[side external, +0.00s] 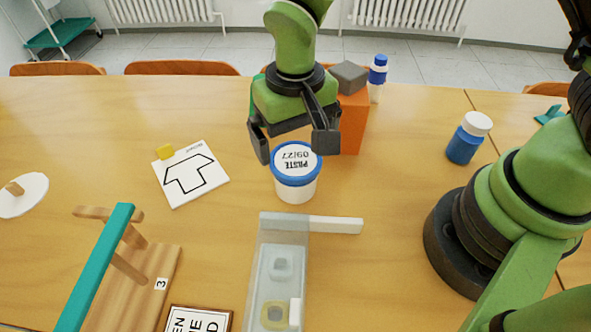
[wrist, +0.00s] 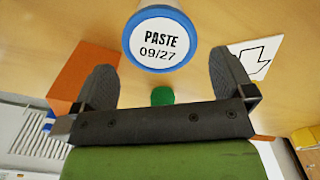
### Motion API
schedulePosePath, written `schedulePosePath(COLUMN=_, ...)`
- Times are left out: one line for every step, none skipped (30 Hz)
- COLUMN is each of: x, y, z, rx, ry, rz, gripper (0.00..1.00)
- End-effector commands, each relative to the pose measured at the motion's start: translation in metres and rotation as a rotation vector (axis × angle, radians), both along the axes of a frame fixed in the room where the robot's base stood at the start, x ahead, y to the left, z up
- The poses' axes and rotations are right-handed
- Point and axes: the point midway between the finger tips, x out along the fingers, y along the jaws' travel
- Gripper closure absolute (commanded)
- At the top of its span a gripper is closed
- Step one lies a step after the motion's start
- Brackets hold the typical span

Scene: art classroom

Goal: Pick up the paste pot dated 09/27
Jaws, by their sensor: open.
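The paste pot (side external: 296,181) is a white tub with a blue rim and a white lid reading PASTE 09/27. It stands upright on the table near the middle of the side view. In the wrist view the pot (wrist: 160,45) is at the top centre, beyond the fingertips. My gripper (side external: 292,150) is open and empty, just behind and above the pot in the side view. Its two dark fingers also show in the wrist view (wrist: 165,82), spread apart with the pot not between them.
An orange block (side external: 352,125) stands close behind my gripper, with a grey block (side external: 349,76) at its top. A clear box (side external: 272,285) is in front of the pot. A card with an arrow (side external: 190,176) lies left. A blue bottle (side external: 467,140) stands right. Bare table lies between.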

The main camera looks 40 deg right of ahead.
Motion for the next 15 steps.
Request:
schedulePosePath(x=0.0, y=0.0, z=-0.007, rx=-0.001, ry=0.003, rz=-0.001, gripper=0.0)
schedulePosePath(x=0.0, y=0.0, z=-0.009, rx=-0.001, ry=0.003, rz=-0.002, gripper=0.0)
schedulePosePath(x=0.0, y=0.0, z=-0.012, rx=0.0, ry=0.003, rz=-0.002, gripper=0.0)
schedulePosePath(x=0.0, y=0.0, z=-0.014, rx=-0.001, ry=0.002, rz=-0.002, gripper=0.0)
schedulePosePath(x=0.0, y=0.0, z=-0.016, rx=-0.001, ry=0.002, rz=-0.002, gripper=0.0)
schedulePosePath(x=-0.001, y=0.0, z=-0.02, rx=0.0, ry=0.003, rz=-0.002, gripper=0.0)
schedulePosePath(x=-0.001, y=-0.001, z=-0.024, rx=-0.001, ry=0.003, rz=-0.001, gripper=0.0)
schedulePosePath(x=-0.001, y=-0.001, z=-0.029, rx=-0.001, ry=0.004, rz=-0.001, gripper=0.0)
schedulePosePath(x=-0.001, y=-0.001, z=-0.036, rx=-0.002, ry=0.006, rz=0.0, gripper=0.0)
schedulePosePath(x=-0.001, y=-0.001, z=-0.041, rx=-0.002, ry=0.006, rz=-0.001, gripper=0.0)
schedulePosePath(x=-0.001, y=-0.001, z=-0.047, rx=-0.002, ry=0.006, rz=-0.002, gripper=0.0)
schedulePosePath(x=-0.001, y=-0.001, z=-0.053, rx=-0.001, ry=0.004, rz=-0.002, gripper=0.0)
schedulePosePath(x=-0.001, y=-0.001, z=-0.057, rx=-0.001, ry=0.004, rz=-0.002, gripper=0.0)
schedulePosePath(x=-0.001, y=-0.001, z=-0.061, rx=-0.001, ry=0.004, rz=-0.001, gripper=0.0)
schedulePosePath(x=-0.001, y=-0.001, z=-0.065, rx=0.0, ry=0.003, rz=-0.001, gripper=0.0)
